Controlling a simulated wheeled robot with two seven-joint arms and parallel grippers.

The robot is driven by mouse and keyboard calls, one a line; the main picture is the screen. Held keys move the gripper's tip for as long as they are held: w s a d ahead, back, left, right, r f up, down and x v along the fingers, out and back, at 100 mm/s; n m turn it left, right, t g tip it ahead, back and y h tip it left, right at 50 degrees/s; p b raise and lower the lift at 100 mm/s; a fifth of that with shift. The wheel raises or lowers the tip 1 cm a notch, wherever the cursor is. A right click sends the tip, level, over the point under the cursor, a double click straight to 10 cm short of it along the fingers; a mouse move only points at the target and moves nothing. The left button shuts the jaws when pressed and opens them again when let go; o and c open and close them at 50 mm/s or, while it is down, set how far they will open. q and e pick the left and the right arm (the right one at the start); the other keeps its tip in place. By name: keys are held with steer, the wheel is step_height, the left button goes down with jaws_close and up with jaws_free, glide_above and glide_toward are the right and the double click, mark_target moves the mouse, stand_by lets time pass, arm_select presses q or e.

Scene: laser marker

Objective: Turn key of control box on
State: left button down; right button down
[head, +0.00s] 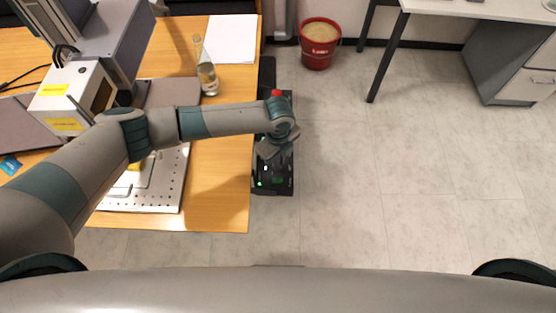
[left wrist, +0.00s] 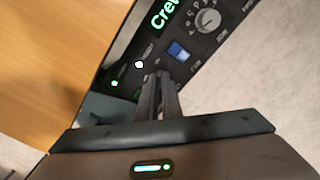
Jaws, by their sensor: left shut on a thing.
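The black control box (head: 286,183) stands beside the table's right edge in the head view, with a green light near its front. My left gripper (head: 268,152) reaches over its panel from above. In the left wrist view the control box panel (left wrist: 205,70) shows a round dial, a blue switch, a lit green display and small lights. My left gripper (left wrist: 158,80) has its fingers together at the panel, between the white light and the blue switch. It is shut on the key, which the fingertips hide. My right gripper is not in view.
A wooden table (head: 220,205) at left holds a glass bottle (head: 207,75), paper (head: 231,38) and a perforated plate (head: 150,200). A red bucket (head: 318,55) stands on the floor behind. A red button (head: 276,93) shows beyond my wrist.

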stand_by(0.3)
arm_select(q)
steer(key=c, duration=1.9)
jaws_free()
steer(key=shift+c, duration=0.2)
step_height(320, 180, up, 17)
steer(key=p, duration=1.5)
steer(key=shift+r, duration=0.2)
steer(key=shift+s+d, duration=0.1)
